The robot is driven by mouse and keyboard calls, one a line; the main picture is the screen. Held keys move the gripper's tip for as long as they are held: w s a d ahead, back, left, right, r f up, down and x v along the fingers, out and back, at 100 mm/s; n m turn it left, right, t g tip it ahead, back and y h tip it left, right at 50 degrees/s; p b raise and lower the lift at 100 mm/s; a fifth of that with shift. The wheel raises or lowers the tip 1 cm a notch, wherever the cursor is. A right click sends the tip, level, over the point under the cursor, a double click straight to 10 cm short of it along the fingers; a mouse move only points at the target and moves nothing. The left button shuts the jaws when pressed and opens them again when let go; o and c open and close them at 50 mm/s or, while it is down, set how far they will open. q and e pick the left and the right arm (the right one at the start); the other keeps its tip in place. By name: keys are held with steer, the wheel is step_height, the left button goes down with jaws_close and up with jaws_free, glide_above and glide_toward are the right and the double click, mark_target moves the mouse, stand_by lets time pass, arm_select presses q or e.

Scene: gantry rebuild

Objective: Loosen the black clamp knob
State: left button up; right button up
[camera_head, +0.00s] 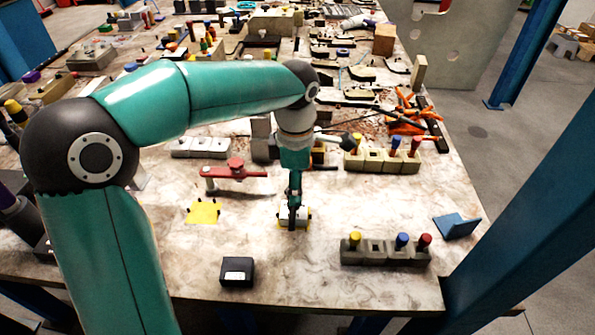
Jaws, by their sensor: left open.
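My left arm reaches in from the left, and its gripper (294,212) points down over a small pale block (302,217) on a yellow patch. The gripper is seen edge-on, its fingers just above or around the block; I cannot tell whether they touch it. It is open. I cannot make out a black clamp knob; it may be hidden behind the fingers. A red clamp bar (252,172) with a red knob (235,164) stands to the left of the gripper. My right gripper is not in view.
A grey block with coloured pegs (385,252) stands at the front right, a similar beige one (383,161) behind it. A black box (237,272) sits near the front edge, a yellow patch (203,212) at left. The back is crowded. A blue post (530,180) stands at right.

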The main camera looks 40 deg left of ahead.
arm_select(q)
step_height(320, 180, up, 12)
steer(key=shift+f, duration=0.15)
stand_by(0.3)
stand_by(0.4)
